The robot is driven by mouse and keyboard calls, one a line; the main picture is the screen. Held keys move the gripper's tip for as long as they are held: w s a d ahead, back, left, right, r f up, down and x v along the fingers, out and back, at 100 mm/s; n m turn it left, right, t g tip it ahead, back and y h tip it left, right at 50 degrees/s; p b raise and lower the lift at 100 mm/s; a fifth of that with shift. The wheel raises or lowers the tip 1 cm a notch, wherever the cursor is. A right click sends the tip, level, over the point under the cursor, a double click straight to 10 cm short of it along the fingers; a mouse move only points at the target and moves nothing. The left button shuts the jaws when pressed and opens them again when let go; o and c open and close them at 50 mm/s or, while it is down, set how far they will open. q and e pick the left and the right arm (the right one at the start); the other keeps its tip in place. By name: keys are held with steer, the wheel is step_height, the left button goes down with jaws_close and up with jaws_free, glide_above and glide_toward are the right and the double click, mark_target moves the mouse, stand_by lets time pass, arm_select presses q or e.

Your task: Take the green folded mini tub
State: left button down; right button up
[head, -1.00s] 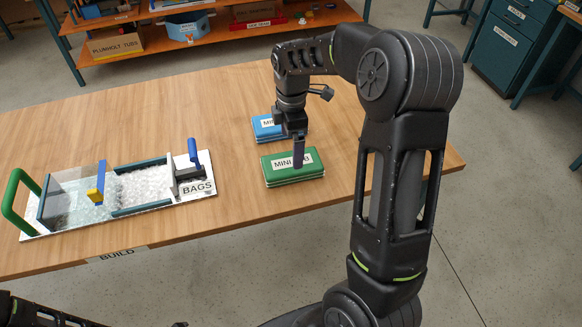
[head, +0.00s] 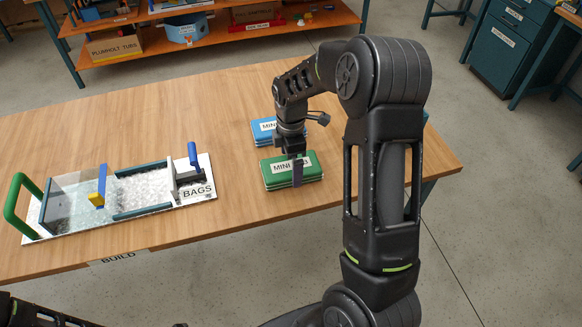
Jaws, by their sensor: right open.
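The green folded mini tub (head: 278,178) is a flat green block with pale edges and a white label, lying on the wooden table near its front right. My right gripper (head: 297,176) points down at the tub's right part. One dark finger shows in front of the tub's near side and hides part of the label. The jaws are open; the far finger is hidden, and I cannot tell whether they touch the tub. My left arm shows only as dark parts at the bottom left; its gripper is not in view.
A blue folded mini tub (head: 264,130) lies just behind the green one. A bag tray (head: 150,207) with a green handle and a blue lever stands to the left. The table (head: 170,120) is clear behind the tray. An orange shelf (head: 215,42) stands beyond.

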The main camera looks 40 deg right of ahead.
steer(key=shift+f, duration=0.85)
steer(key=c, duration=1.5)
